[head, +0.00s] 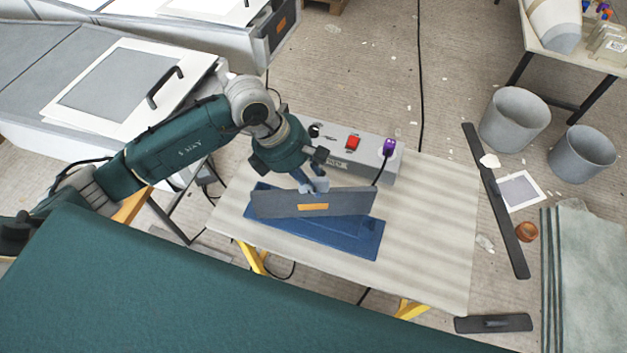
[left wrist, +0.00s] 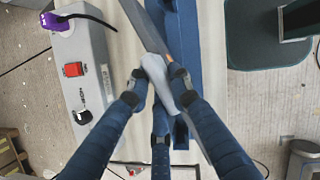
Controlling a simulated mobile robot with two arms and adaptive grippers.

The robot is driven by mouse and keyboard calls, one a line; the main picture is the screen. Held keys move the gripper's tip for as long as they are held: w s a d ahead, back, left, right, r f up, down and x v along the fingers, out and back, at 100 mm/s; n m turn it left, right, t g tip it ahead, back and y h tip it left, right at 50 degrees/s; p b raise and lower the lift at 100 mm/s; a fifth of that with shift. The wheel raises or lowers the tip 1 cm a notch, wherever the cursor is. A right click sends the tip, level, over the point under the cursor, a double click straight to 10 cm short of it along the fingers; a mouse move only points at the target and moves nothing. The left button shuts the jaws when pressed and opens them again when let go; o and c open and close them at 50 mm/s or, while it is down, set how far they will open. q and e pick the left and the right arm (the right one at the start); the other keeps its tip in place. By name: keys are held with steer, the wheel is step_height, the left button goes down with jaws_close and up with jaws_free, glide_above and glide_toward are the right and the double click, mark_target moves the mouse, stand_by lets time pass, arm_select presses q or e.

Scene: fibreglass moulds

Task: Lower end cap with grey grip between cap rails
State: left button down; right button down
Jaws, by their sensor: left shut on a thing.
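The end cap (head: 345,203) is a long dark grey plate with an orange label. My left gripper (head: 313,186) is shut on its light grey grip (left wrist: 157,78), which shows between the fingers in the left wrist view. The cap stands on edge over a blue base (head: 368,246) on the worktable, at a slight angle to it. The base also shows beside the cap in the left wrist view (left wrist: 186,35). The cap hides much of the base, and I cannot make out the rails clearly or tell whether the cap touches them. My right gripper is not in view.
A grey control box (head: 335,166) with a red switch and purple plug stands behind the cap on the worktable (head: 440,220). The table's right side is clear. Two grey buckets (head: 514,119) and a long dark strip (head: 497,205) are on the floor at right.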

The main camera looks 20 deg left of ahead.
arm_select(q)
steer(key=shift+f, duration=0.5)
steer(key=shift+f, duration=0.15)
steer(key=c, duration=1.6)
jaws_free()
